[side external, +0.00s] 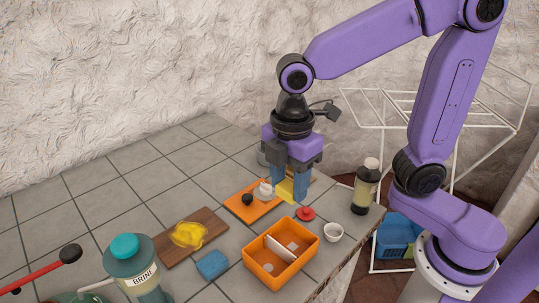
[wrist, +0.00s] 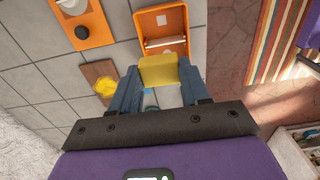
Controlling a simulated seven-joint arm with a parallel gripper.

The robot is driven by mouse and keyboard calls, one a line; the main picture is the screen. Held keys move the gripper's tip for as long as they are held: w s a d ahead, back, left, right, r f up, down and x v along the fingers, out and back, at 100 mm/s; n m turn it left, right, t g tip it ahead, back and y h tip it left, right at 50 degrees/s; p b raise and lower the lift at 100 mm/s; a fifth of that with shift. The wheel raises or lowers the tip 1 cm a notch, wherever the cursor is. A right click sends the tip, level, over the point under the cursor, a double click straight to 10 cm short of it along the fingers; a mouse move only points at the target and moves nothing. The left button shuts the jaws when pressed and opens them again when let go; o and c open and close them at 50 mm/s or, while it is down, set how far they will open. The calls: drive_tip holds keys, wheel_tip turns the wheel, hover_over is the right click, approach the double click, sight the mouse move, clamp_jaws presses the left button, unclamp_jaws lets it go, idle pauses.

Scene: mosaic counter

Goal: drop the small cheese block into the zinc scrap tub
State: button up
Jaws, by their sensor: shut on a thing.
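My gripper (side external: 288,192) is shut on the small yellow cheese block (side external: 286,189). In the wrist view the cheese block (wrist: 158,70) sits between my two blue fingertips (wrist: 158,76). In the side view the block is held low by the orange board; I cannot tell whether it touches anything beneath. No tub is clear in the wrist view.
An orange divided box (side external: 265,272) stands in front. An orange board (side external: 240,212) carries a black ball and a white piece. The left rear counter is clear.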

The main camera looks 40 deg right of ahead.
drive_tip(key=w+d, duration=0.6)
drive_tip(key=w, duration=0.5)
drive_tip(key=w+d, duration=0.7)
drive_tip(key=w, duration=0.3)
drive_tip(key=w+d+f, duration=0.2)
drive_tip(key=w+d, duration=0.4)
drive_tip(key=d, duration=0.5)
drive_tip(key=shift+s+a+f, duration=0.1)
drive_tip(key=shift+f, duration=1.2)
drive_tip(key=shift+a+f, duration=0.1)
drive_tip(key=shift+f, duration=1.2)
drive_tip(key=o, duration=1.1)
